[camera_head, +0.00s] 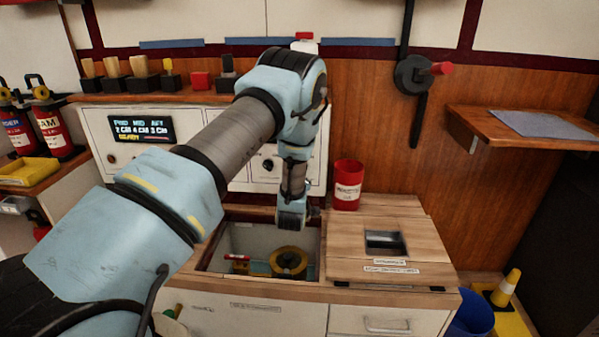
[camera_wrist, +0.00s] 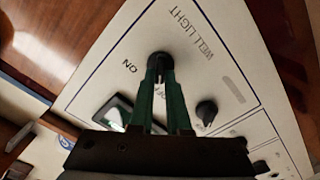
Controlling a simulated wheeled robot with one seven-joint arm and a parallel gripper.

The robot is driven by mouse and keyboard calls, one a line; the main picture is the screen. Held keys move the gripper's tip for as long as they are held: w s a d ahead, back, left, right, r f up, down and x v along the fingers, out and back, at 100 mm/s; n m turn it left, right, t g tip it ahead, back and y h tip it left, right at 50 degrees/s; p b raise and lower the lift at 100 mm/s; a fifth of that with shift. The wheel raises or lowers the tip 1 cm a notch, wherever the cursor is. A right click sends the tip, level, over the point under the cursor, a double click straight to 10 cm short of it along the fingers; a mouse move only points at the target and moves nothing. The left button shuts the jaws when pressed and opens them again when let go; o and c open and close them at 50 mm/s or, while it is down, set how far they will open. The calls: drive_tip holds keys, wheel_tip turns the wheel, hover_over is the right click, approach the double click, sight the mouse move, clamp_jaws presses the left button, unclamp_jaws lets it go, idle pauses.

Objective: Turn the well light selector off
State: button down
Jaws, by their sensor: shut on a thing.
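The well light selector (camera_wrist: 160,62) is a round black knob on a white panel (camera_wrist: 112,78), under the printed words WELL LIGHT. The word ON is printed to its left in the wrist view; another label is partly covered by my fingers. My gripper (camera_wrist: 160,74) has two green fingers shut on the knob. The fingers hide most of the knob, so I cannot tell which way its pointer faces. In the head view my arm covers the selector and my fingertips; the white panel (camera_head: 101,128) stands behind my arm.
A second black knob (camera_wrist: 206,112) sits close to my fingers. A red can (camera_head: 347,186) stands on the counter right of my wrist. Below is an open well (camera_head: 243,238) with a yellow ring (camera_head: 288,262). A shelf (camera_head: 520,135) juts out at the right.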

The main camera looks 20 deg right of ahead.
drive_tip(key=c, duration=0.9)
unclamp_jaws()
drive_tip(key=v, duration=1)
drive_tip(key=shift+s+a, duration=0.15)
drive_tip(key=shift+s, duration=0.25)
